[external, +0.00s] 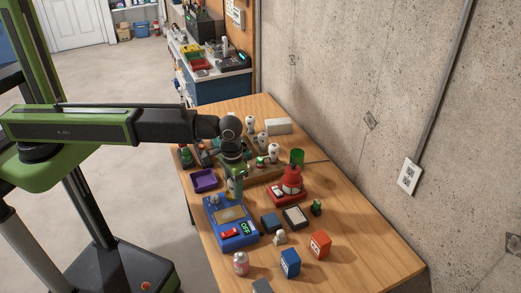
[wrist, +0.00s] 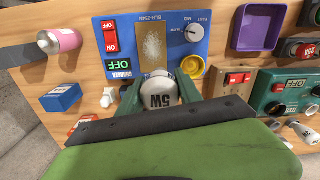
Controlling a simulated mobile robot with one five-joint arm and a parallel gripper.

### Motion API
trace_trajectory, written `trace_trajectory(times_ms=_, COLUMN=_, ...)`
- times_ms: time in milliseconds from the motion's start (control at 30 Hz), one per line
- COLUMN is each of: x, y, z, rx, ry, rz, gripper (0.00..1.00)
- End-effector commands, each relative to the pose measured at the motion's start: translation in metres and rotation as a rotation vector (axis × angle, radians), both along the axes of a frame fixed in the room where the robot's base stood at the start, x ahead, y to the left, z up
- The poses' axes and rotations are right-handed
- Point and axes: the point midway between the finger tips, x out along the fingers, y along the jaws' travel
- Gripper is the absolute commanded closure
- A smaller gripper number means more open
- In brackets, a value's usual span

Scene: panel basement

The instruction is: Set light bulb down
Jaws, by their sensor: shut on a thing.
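In the wrist view, my gripper (wrist: 158,92) is shut on a white light bulb (wrist: 160,92) marked "5W". The bulb is between the green fingers, with its rounded end towards the camera. Behind it is a blue control box (wrist: 175,60) with a gold plate, a red ON switch, a green OFF display and a knob. In the external view, my gripper (external: 234,187) points down at the rear part of the blue box (external: 212,228). The held bulb is hard to make out there. Whether it touches the box cannot be told.
A purple tray (external: 204,181) stands left of the gripper and a red device (external: 289,187) right of it. Several white bulbs stand in a wooden rack behind, including one bulb (external: 273,150).

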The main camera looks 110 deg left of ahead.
Motion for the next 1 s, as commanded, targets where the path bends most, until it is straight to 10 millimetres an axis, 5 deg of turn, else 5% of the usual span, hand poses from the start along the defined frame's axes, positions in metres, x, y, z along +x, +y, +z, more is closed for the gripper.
trace_trajectory(times_ms=233, x=0.002, y=0.006, z=-0.010, rx=0.000, ry=0.000, rz=0.002, gripper=0.99)
trace_trajectory(times_ms=500, x=0.011, y=0.075, z=-0.056, rx=0.000, ry=0.000, rz=0.002, gripper=0.99)
trace_trajectory(times_ms=700, x=0.013, y=0.109, z=-0.071, rx=0.000, ry=0.000, rz=0.001, gripper=0.99)
trace_trajectory(times_ms=1000, x=0.013, y=0.113, z=-0.085, rx=0.000, ry=0.000, rz=-0.001, gripper=0.99)
